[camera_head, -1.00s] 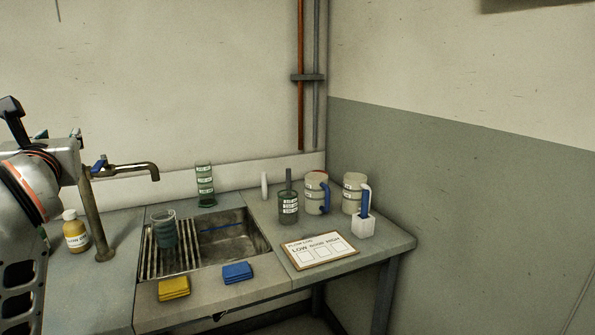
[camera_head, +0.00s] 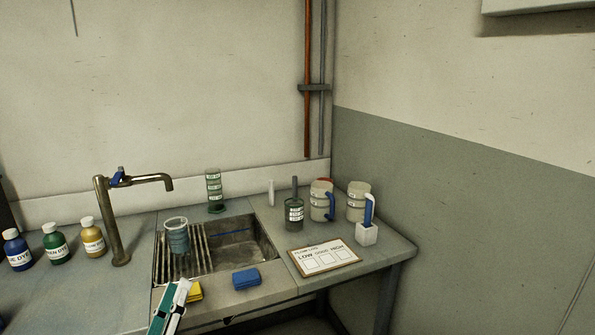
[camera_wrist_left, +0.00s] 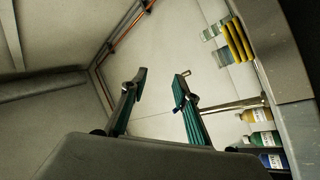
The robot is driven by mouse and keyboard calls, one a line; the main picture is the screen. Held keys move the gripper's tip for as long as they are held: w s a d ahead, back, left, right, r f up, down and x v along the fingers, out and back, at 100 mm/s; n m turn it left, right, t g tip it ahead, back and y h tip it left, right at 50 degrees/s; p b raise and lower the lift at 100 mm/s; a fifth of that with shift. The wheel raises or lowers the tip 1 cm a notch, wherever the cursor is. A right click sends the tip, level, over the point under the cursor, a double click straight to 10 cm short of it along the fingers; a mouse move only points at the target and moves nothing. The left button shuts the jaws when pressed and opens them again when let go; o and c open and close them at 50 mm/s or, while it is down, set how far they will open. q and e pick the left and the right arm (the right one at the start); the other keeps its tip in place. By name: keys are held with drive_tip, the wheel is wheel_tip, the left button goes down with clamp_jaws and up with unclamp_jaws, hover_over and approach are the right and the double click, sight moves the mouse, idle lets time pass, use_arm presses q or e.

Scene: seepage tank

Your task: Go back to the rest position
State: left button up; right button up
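My left gripper (camera_head: 176,289) shows at the bottom of the head view, in front of the counter edge and beside the yellow sponge (camera_head: 195,291), which it partly covers. In the left wrist view its two teal fingers (camera_wrist_left: 160,88) stand apart with nothing between them. The rest of the left arm is out of the head view. My right gripper is not in view.
A sink (camera_head: 257,260) with a slatted rack holds a beaker (camera_head: 177,238). A tap (camera_head: 108,215) and dye bottles (camera_head: 57,246) stand left. A blue sponge (camera_head: 246,279), flow card (camera_head: 323,257), and jugs (camera_head: 321,202) are right. Floor space lies before the counter.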

use_arm(q)
drive_tip(key=s+d+f+m+g+h, duration=0.1)
drive_tip(key=s+d+f+m+g, duration=0.2)
drive_tip(key=f, duration=0.5)
drive_tip(key=s+d+f+m+g+h, duration=0.1)
drive_tip(key=s+d+f+m+g, duration=0.2)
drive_tip(key=f, duration=0.6)
drive_tip(key=s+f+m+g+y+p, duration=0.1)
drive_tip(key=s+f+m+g, duration=0.4)
drive_tip(key=s+f, duration=1)
wheel_tip(320, 180, down, 2)
drive_tip(key=shift+s+a+f+g+p, duration=0.1)
drive_tip(key=shift+s+a+g+p, duration=0.1)
drive_tip(key=shift+a+g+p, duration=0.35)
drive_tip(key=shift+d, duration=0.2)
